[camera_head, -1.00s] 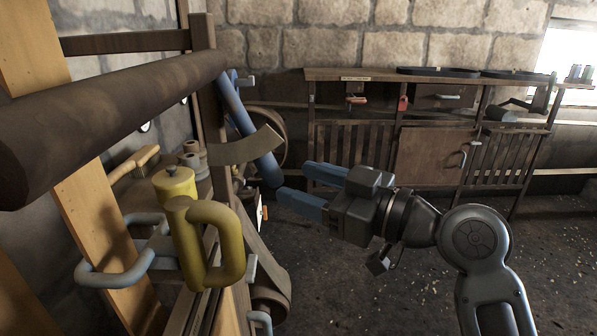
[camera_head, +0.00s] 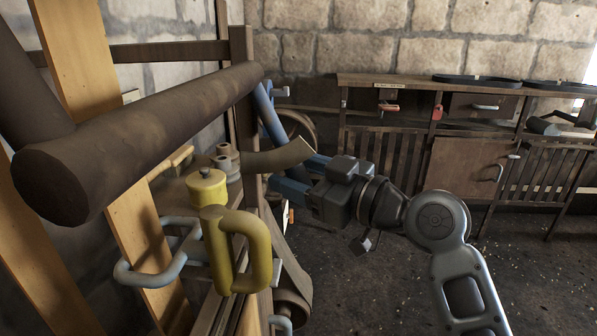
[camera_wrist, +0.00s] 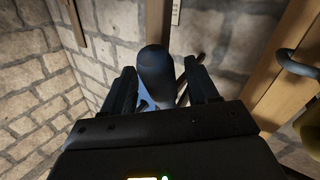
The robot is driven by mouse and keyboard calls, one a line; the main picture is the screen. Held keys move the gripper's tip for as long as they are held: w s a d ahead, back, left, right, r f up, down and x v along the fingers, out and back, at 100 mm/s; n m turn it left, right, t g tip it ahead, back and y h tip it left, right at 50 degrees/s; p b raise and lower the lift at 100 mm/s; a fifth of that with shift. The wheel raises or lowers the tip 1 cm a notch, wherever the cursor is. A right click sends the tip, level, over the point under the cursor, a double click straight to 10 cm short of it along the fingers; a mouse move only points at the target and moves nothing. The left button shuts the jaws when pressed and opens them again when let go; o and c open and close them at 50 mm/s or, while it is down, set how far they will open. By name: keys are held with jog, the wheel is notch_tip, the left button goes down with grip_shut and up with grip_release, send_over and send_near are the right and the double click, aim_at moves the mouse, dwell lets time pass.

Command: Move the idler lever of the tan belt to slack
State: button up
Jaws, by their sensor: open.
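A blue bar (camera_head: 268,112), which looks like a lever, slants down beside the wooden post in the head view. Its lower part passes behind a curved tan-brown plate (camera_head: 270,160). A tan-grey belt (camera_head: 283,255) runs down to a pulley low on the frame. I cannot tell for sure which lever belongs to it. My gripper (camera_head: 298,174) is open, its blue-looking fingers just right of the plate and near the bar's lower end. In the wrist view, a dark rounded thing (camera_wrist: 157,70) shows between my open fingers (camera_wrist: 160,92), with blue below it. Contact cannot be told.
A yellow can-like part with a big handle (camera_head: 245,250) and a grey-blue bent handle (camera_head: 155,270) stand out at the front left. A thick dark roller (camera_head: 140,130) crosses above. A wooden cabinet (camera_head: 465,165) stands behind. The floor on the right is clear.

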jog(key=shift+c, duration=0.4)
grip_shut()
jog(key=shift+f, duration=0.1)
